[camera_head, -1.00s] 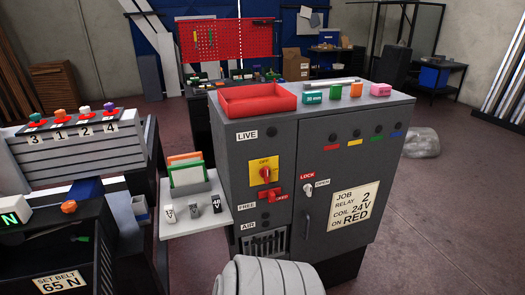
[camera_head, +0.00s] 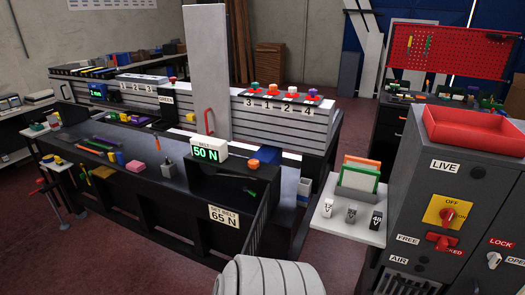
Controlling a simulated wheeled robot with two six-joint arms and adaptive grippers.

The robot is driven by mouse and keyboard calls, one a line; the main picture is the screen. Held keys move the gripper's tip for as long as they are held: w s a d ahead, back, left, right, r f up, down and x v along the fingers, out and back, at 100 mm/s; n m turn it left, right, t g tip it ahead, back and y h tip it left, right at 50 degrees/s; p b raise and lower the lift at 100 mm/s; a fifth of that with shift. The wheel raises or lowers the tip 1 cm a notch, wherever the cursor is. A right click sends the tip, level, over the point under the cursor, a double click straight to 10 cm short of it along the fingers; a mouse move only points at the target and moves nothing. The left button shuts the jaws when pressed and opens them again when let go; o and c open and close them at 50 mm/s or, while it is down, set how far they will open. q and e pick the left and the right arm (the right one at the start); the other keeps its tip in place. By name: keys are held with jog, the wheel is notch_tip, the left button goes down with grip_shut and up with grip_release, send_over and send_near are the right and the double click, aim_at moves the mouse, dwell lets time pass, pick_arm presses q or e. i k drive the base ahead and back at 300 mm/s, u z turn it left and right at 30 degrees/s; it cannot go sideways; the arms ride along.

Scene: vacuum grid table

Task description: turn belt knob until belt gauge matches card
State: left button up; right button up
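The belt gauge (camera_head: 209,150) is a white box with a green display that reads 50 N. It stands on the dark bench near its right end. The card (camera_head: 224,216) on the bench's front side reads SET BELT 65 N. A small orange knob (camera_head: 253,163) sits just right of the gauge, low on the bench; I take it to be the belt knob. Neither of my grippers shows in this view, and nothing is seen touching the knob.
A grey cabinet (camera_head: 458,205) with a red tray (camera_head: 478,132) on top stands at the right. Red-brown floor (camera_head: 100,235) is open in front of the bench at the left.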

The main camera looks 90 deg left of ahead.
aim_at(254, 163)
jog(key=u, duration=2)
